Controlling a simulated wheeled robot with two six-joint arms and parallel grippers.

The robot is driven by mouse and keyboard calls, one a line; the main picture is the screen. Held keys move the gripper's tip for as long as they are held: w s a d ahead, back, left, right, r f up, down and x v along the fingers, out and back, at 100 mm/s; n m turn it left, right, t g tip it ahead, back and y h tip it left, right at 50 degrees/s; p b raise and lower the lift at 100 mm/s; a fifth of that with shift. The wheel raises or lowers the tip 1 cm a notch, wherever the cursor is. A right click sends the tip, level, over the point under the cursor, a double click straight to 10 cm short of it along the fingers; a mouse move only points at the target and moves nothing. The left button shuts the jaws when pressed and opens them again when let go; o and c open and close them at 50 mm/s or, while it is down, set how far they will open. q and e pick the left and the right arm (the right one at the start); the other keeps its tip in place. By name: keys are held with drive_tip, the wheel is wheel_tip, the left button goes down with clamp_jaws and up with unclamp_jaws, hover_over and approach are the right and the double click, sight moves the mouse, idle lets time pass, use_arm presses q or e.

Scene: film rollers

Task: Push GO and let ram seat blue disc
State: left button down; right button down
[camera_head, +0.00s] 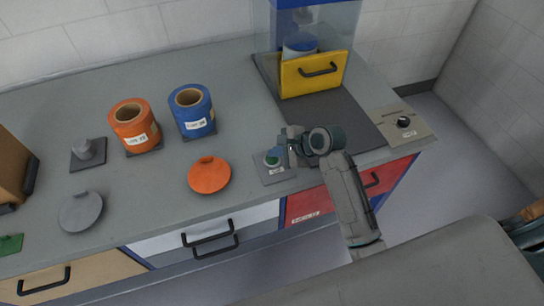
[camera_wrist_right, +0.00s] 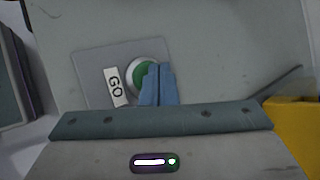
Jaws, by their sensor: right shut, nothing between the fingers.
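The green GO button (camera_head: 272,158) sits on a grey plate at the bench's front edge. In the right wrist view the button (camera_wrist_right: 140,76) is green with a pale rim, beside a white GO label (camera_wrist_right: 115,87). My right gripper (camera_head: 292,152) is shut and empty, right beside the button. Its closed blue fingertips (camera_wrist_right: 158,84) cover the button's right part in the wrist view; I cannot tell whether they touch it. A pale cylinder with a blue top (camera_head: 299,47) stands inside the clear-walled press (camera_head: 345,30), partly hidden by the yellow front door (camera_head: 312,75). My left gripper is not in view.
An orange roll (camera_head: 133,130) and a blue roll (camera_head: 190,112) stand on the bench. An orange disc (camera_head: 209,177) and a grey disc (camera_head: 80,211) lie nearer the front. A black knob panel (camera_head: 404,123) is at right. Drawers with handles line the front.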

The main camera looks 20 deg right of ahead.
sight(276, 159)
drive_tip(key=shift+f, duration=0.5)
idle(0.4)
drive_tip(key=shift+r+p, duration=0.95)
drive_tip(key=shift+p, duration=0.7)
wheel_tip(276, 159, up, 5)
drive_tip(key=p, duration=0.6)
drive_tip(key=shift+p, duration=0.4)
